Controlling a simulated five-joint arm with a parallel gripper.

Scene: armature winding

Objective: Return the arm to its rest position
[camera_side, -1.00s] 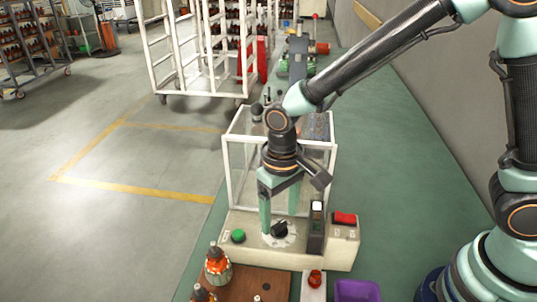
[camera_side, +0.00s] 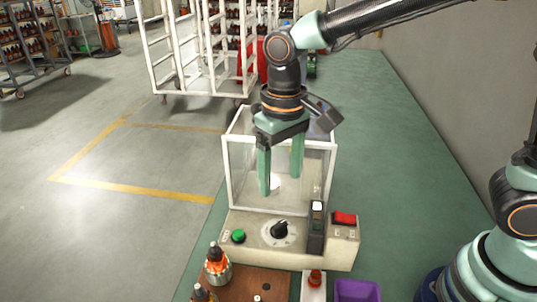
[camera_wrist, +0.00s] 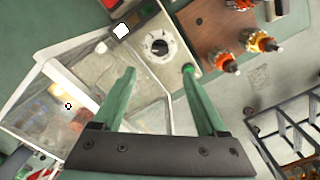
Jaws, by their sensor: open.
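My gripper (camera_side: 281,178) is open and empty, with its two green fingers pointing down.
A green button (camera_side: 238,236) and a red switch (camera_side: 345,218) sit on the panel. Armatures (camera_side: 217,262) stand on a brown board (camera_side: 262,284) in front. A purple bin (camera_side: 357,291) is at the front right. A white rack cart (camera_side: 200,60) stands behind.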

